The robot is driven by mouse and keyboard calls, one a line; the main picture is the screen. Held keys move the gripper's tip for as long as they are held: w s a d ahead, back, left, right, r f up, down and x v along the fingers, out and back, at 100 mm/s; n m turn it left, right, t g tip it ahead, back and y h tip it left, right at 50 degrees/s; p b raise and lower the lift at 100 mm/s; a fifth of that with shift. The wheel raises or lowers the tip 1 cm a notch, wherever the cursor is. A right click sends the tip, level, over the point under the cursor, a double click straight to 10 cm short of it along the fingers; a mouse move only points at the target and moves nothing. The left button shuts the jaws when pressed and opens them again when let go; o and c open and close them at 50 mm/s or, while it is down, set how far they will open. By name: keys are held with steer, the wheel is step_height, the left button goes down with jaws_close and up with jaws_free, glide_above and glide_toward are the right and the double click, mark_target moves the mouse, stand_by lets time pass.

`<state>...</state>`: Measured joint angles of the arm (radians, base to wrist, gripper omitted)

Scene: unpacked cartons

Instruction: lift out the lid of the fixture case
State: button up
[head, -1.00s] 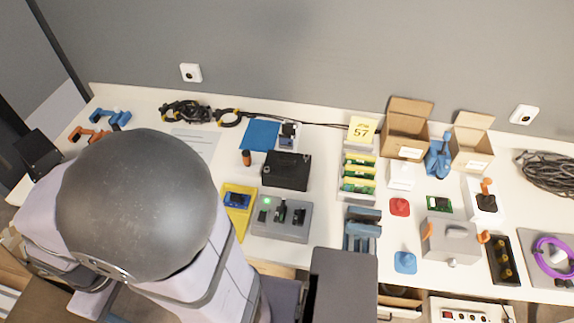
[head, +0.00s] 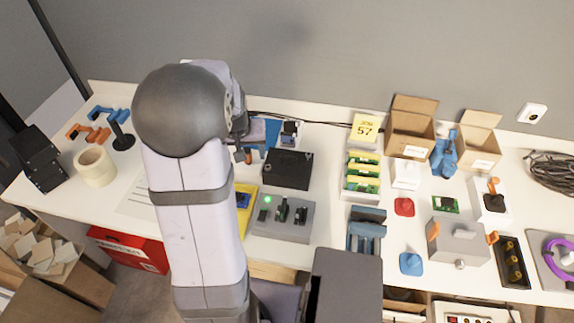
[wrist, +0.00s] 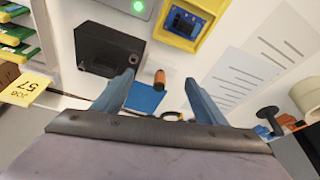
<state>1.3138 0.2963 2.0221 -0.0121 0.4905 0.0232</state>
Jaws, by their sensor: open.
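My gripper (wrist: 159,80) is open and empty, its two blue-grey fingers wide apart in the wrist view. In the head view it is mostly hidden behind my arm, near the back of the bench. A grey case (head: 458,240) with orange side pieces and a front knob stands at the right, far from my gripper. A black box (head: 287,169) stands near the bench's middle, close to my gripper's right; it also shows in the wrist view (wrist: 106,50). No label shows which is the fixture case, and I cannot make out a separate lid.
A grey block (head: 283,218) with a green light stands before the black box. An orange-capped cylinder (wrist: 159,78) and a blue sheet (wrist: 146,97) lie below my gripper. Cardboard boxes (head: 408,130) stand at the back right. A tape roll (head: 94,167) stands at the left.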

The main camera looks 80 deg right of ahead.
mark_target(289, 157)
steer(key=shift+s+d+f+m+g+h, duration=0.15)
steer(key=shift+s+d+f+m, duration=0.3)
steer(key=shift+s+d, duration=0.95)
steer(key=shift+s+d+f+m+g+h, duration=0.15)
steer(key=shift+s+d+f+m, duration=0.45)
steer(key=shift+s, duration=1.55)
steer(key=shift+s+d+f+m+g+h, duration=0.1)
steer(key=shift+s+d+f+m+g, duration=0.2)
steer(key=shift+s+d, duration=1.1)
steer(key=shift+s+a+f, duration=0.1)
steer(key=shift+s+a, duration=0.25)
steer(key=shift+p+x, duration=0.9)
steer(key=shift+x, duration=1.55)
steer(key=shift+c, duration=0.3)
steer(key=c, duration=1.2)
steer(key=shift+o, duration=0.2)
step_height(289, 157, up, 10)
steer(key=b, duration=0.1)
steer(key=shift+b, duration=0.4)
